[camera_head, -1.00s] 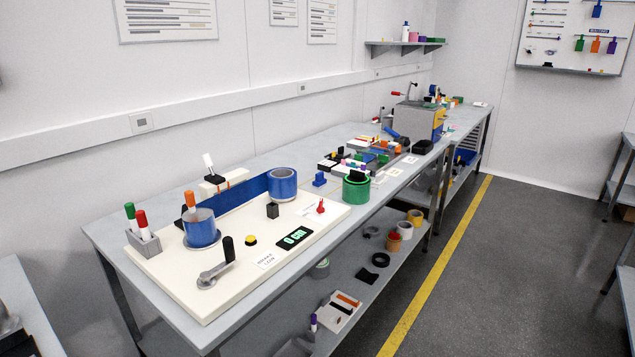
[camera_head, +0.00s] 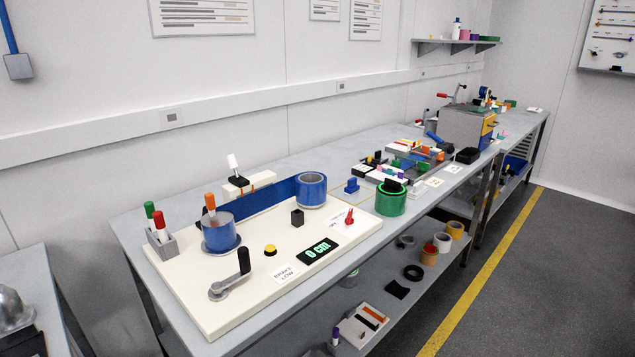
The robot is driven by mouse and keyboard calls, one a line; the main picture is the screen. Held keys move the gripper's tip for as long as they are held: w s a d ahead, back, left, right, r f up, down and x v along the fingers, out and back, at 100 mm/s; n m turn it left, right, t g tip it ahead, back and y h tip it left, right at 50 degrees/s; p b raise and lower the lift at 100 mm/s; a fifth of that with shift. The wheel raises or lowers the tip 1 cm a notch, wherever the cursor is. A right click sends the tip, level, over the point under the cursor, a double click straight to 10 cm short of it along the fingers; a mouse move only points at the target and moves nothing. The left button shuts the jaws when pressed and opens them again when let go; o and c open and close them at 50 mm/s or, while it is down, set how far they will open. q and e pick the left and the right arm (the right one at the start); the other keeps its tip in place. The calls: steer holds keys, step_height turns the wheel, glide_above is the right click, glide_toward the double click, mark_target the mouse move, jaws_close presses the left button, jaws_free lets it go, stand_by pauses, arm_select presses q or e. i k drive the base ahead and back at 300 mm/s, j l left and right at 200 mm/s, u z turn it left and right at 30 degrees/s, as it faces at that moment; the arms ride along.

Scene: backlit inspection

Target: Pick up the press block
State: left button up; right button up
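No label marks the press block, and I cannot tell for sure which piece it is. A small blue block with a raised grip (camera_head: 351,186) stands on the bench behind the white board (camera_head: 225,310). A small black block (camera_head: 297,217) stands on the board, between the yellow button (camera_head: 270,250) and the blue tape roll (camera_head: 311,190). A black piece with an upright white handle (camera_head: 235,174) stands at the board's back edge. All of these pieces are free of any gripper. Neither of my grippers is in view.
The board also carries a blue spool (camera_head: 220,235), a crank (camera_head: 232,280), a pen holder (camera_head: 161,246) and a "0 cm" display (camera_head: 317,250). A green tape roll (camera_head: 391,199) stands at its right end. Clutter fills the bench farther back. The floor on the right is clear.

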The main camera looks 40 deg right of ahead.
mark_target(352, 188)
steer(key=i+l+u, duration=0.1)
steer(key=l+u, duration=0.15)
steer(key=l, duration=0.9)
steer(key=l+u, duration=0.3)
steer(key=l, duration=0.9)
